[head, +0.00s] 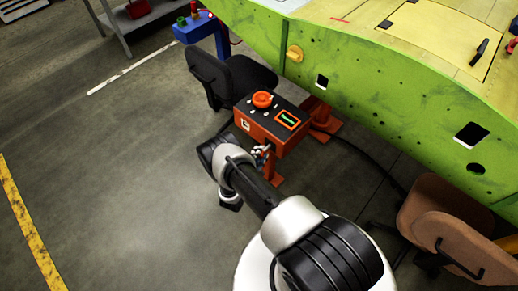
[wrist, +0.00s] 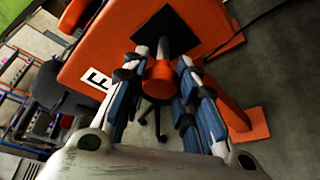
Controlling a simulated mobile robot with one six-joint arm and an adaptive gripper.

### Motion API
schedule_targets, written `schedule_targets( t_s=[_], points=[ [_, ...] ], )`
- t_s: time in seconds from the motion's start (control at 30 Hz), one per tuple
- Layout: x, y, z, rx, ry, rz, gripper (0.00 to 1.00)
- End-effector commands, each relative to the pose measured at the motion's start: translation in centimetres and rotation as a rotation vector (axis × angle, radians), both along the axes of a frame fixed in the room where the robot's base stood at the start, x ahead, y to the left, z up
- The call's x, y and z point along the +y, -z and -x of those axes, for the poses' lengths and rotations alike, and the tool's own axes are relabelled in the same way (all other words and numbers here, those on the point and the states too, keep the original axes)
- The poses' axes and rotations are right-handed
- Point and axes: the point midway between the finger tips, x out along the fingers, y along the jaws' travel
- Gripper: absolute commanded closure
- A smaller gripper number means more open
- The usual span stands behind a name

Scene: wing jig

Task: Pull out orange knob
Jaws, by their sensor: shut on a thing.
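The orange knob (wrist: 159,76) sits on a dark stem that comes out of a black square plate on the side of an orange control box (head: 257,129). In the wrist view the box's orange face (wrist: 105,55) fills the upper middle. My gripper (wrist: 162,64) has its blue-padded fingers on both sides of the knob and is shut on it. In the head view my gripper (head: 261,155) is at the box's near side. The knob cannot be made out there.
A round orange-red control (head: 262,99) and a green display (head: 288,120) are on the box's top. A black chair (head: 230,76) stands behind it, a brown chair (head: 450,225) at the right. The green wing (head: 360,90) rises behind. Floor at left is clear.

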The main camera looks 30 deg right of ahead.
Motion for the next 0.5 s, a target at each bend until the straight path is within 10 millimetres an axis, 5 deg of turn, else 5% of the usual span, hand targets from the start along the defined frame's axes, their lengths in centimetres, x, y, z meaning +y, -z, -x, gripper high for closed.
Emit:
schedule_targets(
  t_s=[0.13,0.17,0.5],
  points=[
    [0.36,0.19,-0.05,0.003,-0.011,-0.003,1.0],
    [0.37,0.19,-0.05,0.004,-0.011,-0.002,0.71],
    [0.24,0.1,-0.08,0.002,-0.007,-0.001,0.52]
  ],
)
